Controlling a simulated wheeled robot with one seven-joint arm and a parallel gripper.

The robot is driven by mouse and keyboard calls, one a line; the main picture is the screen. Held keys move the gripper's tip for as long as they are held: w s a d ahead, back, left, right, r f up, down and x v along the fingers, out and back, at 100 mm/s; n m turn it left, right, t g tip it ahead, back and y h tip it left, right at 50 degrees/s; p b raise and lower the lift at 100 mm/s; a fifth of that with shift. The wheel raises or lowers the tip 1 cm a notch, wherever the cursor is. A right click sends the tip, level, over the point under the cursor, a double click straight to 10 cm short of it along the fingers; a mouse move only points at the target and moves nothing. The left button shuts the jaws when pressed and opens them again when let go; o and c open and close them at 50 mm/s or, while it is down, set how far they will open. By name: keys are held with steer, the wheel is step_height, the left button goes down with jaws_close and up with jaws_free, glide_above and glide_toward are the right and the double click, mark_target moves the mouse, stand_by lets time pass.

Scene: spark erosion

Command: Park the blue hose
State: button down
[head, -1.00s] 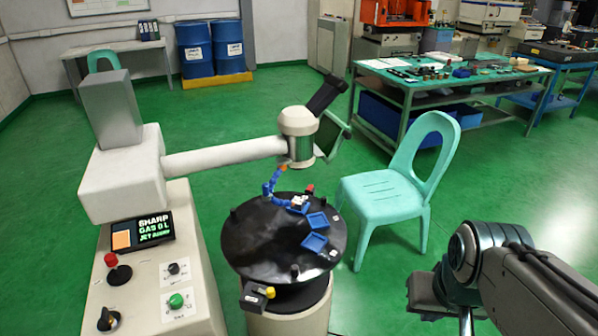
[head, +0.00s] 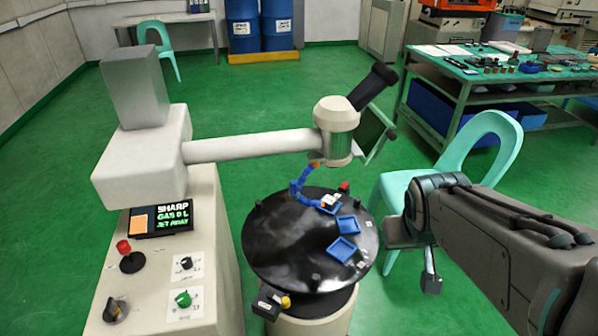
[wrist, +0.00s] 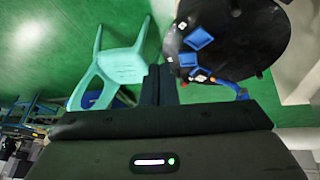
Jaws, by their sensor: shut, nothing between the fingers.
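The blue hose (head: 297,188) is a segmented, curved hose with orange at its upper end, below the machine head (head: 337,130). It bends down to the far side of the round black table (head: 280,262), next to a small blue tray holding pale pieces. In the wrist view part of the hose (wrist: 236,90) shows at the table's edge, partly hidden by my wrist. My gripper (head: 431,284) is shut and empty, right of the table and apart from the hose. It also shows in the wrist view (wrist: 166,80).
Two empty blue trays (head: 343,249) lie on the black table, with a yellow-and-black device (head: 271,302) at its front edge. A turquoise chair (head: 475,160) stands close behind my arm. The control console (head: 165,255) is on the left. Green floor is open behind.

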steer(key=w+f+n+t+y+b, duration=0.1)
steer(key=w+f+n+t+b, duration=0.15)
steer(key=w, duration=0.65)
steer(key=w+f+n+t+y+b, duration=0.1)
steer(key=w+f+n+t, duration=0.15)
steer(key=w, duration=0.75)
steer(key=n+y+b, duration=0.4)
steer(key=n+y, duration=0.2)
steer(key=y, duration=0.9)
glide_toward(297, 187)
steer(key=p+x, duration=0.1)
steer(key=x, duration=0.5)
steer(key=shift+w+a+r, duration=0.15)
steer(key=shift+a, duration=0.25)
